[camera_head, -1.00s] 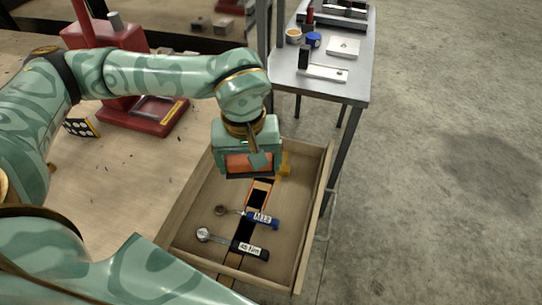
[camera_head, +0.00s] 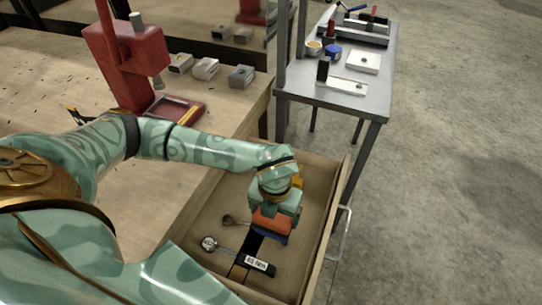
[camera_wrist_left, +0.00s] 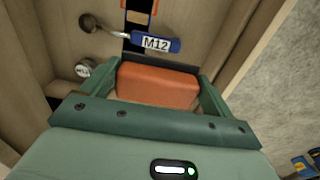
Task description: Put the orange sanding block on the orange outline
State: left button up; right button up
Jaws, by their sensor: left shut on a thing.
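My left gripper (camera_head: 271,218) is shut on the orange sanding block (camera_head: 271,221) over the open wooden drawer (camera_head: 325,235). In the left wrist view the block (camera_wrist_left: 158,85) lies between both green fingers. Part of the orange outline (camera_wrist_left: 139,17) shows at the top of that view, beyond a blue-handled tool labelled M12 (camera_wrist_left: 155,43). In the head view my gripper and the block hide the outline and most of the M12 tool. The gap between block and drawer floor cannot be judged. My right gripper is not in view.
A red press (camera_head: 125,65) stands on the wooden bench (camera_head: 55,90). A metal table (camera_head: 375,100) with parts stands behind the drawer.

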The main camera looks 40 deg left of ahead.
pick_arm(q)
jog(key=w+a+f+b, duration=0.1)
jog(key=w+a+f, duration=0.1)
jog(key=w, duration=0.1)
jog(key=w+a+f+b, duration=0.2)
jog(key=w+f, duration=0.1)
jog(key=w+a+f+b, duration=0.2)
jog(key=w+a+f, duration=0.1)
jog(key=shift+f, duration=0.15)
jog(key=shift+w+a+f+b, duration=0.25)
jog(key=shift+w+f+b, duration=0.05)
jog(key=f+b, duration=0.1)
jog(key=f, duration=0.1)
jog(key=f+b, duration=0.1)
jog(key=f, duration=0.1)
jog(key=shift+w+a, duration=0.15)
jog(key=shift+a, duration=0.05)
jog(key=shift+r, duration=0.2)
jog(key=shift+f, duration=0.1)
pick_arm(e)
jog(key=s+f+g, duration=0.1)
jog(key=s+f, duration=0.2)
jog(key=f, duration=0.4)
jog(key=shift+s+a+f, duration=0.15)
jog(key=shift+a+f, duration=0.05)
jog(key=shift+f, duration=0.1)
pick_arm(q)
jog(key=o, duration=0.9)
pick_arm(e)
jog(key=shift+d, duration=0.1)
